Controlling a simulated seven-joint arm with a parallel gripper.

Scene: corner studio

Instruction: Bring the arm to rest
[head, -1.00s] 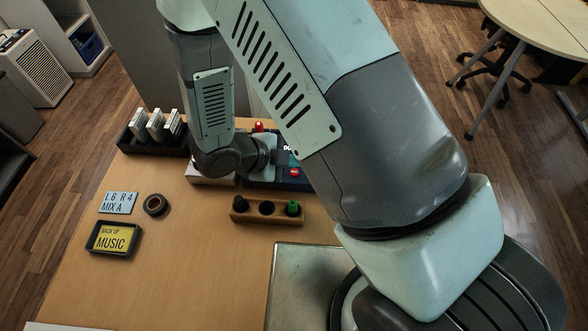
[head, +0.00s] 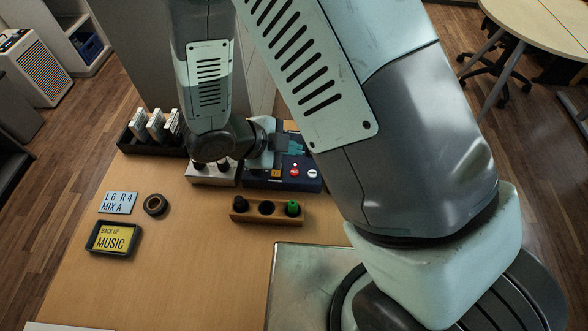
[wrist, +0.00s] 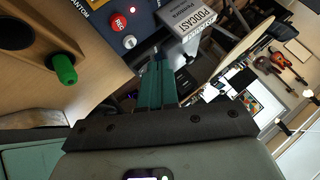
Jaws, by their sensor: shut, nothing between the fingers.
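My gripper (head: 293,147) shows in the head view above the dark blue device at the back of the desk, its teal fingers pointing right. In the wrist view my gripper (wrist: 158,82) has its fingers together and empty. My upper arm hides part of the device and the desk's right side. The blue device (head: 306,182) carries a red button and a white button. The red button (wrist: 119,23) reads REC in the wrist view.
A box (wrist: 190,24) marked PODCAST shows in the wrist view. The front-middle desk is clear.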

